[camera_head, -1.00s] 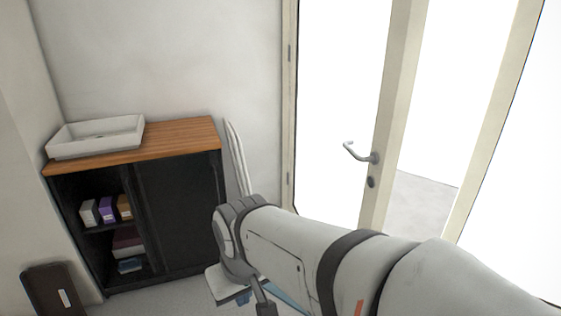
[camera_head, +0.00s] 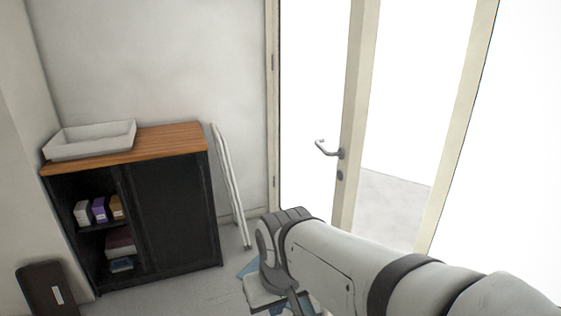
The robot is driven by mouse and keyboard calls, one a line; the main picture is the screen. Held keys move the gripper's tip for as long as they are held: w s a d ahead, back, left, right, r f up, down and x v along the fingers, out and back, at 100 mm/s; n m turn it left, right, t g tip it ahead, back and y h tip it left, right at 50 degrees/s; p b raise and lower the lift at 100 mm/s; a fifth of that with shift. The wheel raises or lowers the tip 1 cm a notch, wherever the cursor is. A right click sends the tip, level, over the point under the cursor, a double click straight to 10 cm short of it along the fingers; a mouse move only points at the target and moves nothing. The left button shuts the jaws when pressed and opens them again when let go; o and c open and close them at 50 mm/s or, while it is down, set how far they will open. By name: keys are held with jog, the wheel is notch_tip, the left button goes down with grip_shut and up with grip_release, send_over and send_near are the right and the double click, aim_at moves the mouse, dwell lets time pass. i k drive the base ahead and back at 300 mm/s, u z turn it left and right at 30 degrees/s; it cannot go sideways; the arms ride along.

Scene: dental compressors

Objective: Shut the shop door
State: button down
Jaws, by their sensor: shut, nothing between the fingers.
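The shop door (camera_head: 356,110) is a glass door with a cream frame, hinged on the left by the wall. It stands open, with a gap between its free edge and the cream door post (camera_head: 462,110) at right. Its metal lever handle (camera_head: 330,150) sits near the free edge, with a lock below it. My arm reaches in from the lower right, in front of the door's lower part, and bends down at the bottom middle.
A black cabinet (camera_head: 170,215) with a wooden top and white basin (camera_head: 90,139) stands at left. A white folded frame (camera_head: 228,185) leans on the wall. A dark brown object (camera_head: 47,290) is at lower left.

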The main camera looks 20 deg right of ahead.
aim_at(325, 50)
jog(key=z, duration=0.15)
jog(key=i, duration=1)
